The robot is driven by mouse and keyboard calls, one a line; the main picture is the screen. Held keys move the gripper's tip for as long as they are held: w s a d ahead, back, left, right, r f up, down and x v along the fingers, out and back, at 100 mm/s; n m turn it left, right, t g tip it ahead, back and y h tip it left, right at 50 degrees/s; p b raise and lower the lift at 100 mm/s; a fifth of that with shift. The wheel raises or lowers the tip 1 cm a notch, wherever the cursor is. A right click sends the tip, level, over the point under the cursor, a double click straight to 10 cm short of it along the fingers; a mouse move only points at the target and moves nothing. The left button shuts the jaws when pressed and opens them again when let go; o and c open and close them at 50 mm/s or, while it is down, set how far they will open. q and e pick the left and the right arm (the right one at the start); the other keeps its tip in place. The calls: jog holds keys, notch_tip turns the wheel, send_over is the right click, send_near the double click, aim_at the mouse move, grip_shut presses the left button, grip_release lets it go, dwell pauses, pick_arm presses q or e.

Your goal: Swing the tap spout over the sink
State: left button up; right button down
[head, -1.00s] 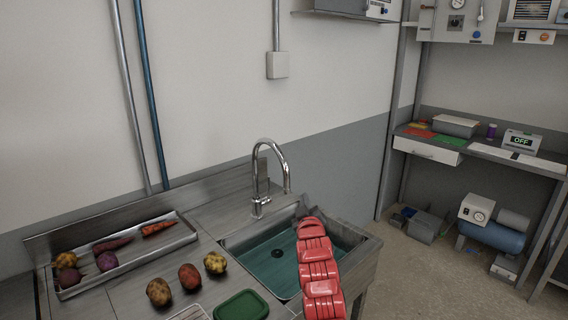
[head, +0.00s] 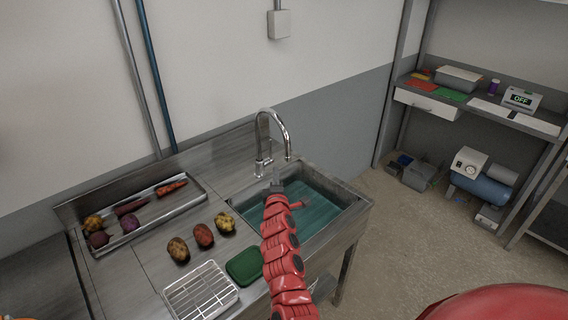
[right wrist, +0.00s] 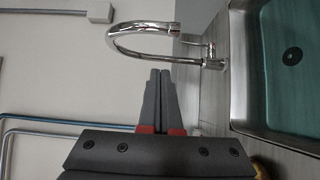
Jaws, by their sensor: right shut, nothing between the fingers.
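The chrome tap (head: 260,140) stands behind the sink (head: 354,208), its curved spout arching to the right in the head view. The spout's mouth points down near the sink's back rim. In the right wrist view, the spout (right wrist: 122,42) lies across the top, just beyond my fingertips. My right gripper (head: 277,174) is shut and empty, at the back left of the basin, just below the spout. In the right wrist view, the fingers (right wrist: 160,73) are together with a small gap to the spout. My left gripper is not in view.
Several potatoes (head: 203,235), a green lid or box (head: 245,266) and a wire rack (head: 201,292) lie on the counter left of my arm. A metal tray (head: 131,222) of vegetables is farther left. The wall is close behind the tap.

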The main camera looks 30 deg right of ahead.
aim_at(289, 155)
jog(key=w+d+b, duration=0.2)
jog(key=w+d, duration=0.3)
jog(key=shift+w+d, duration=0.35)
jog(key=shift+w+d, duration=0.1)
jog(key=shift+d, duration=1.05)
jog(key=shift+a, duration=0.1)
